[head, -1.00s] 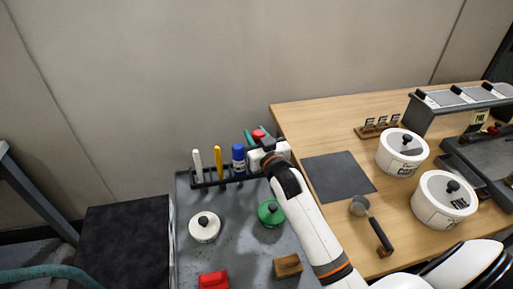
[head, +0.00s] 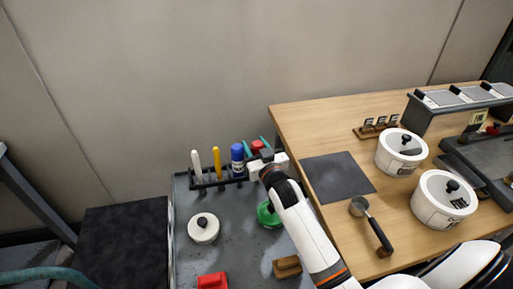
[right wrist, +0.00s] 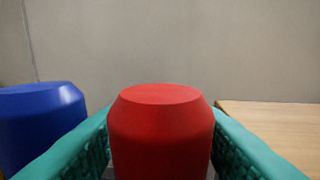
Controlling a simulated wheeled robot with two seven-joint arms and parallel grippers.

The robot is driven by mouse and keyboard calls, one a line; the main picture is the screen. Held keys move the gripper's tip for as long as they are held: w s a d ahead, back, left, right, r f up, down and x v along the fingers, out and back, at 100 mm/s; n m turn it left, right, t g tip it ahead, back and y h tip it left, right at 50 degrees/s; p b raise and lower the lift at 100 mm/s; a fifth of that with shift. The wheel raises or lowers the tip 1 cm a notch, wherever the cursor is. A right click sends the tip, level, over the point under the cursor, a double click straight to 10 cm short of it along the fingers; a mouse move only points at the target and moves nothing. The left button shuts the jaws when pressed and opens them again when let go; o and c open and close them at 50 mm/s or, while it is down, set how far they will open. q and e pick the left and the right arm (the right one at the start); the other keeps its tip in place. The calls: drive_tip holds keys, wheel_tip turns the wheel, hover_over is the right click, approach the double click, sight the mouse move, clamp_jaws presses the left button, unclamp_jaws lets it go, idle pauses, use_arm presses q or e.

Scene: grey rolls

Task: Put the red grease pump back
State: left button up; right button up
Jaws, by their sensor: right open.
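The red grease pump (head: 257,146) stands upright at the right end of the dark rack (head: 207,184), beside the blue pump (head: 238,154). Its top is about level with the blue one; its lower part is hidden behind my right gripper (head: 256,149). In the right wrist view the red pump (right wrist: 160,130) fills the space between the teal fingers. The gripper is open around it. The blue pump (right wrist: 40,125) is left of the fingers there. My left gripper is out of view.
A wooden table (head: 330,121) adjoins on the right.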

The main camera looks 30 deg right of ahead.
drive_tip(key=shift+r, duration=0.2)
drive_tip(key=s+a, duration=0.1)
drive_tip(key=s, duration=1.1)
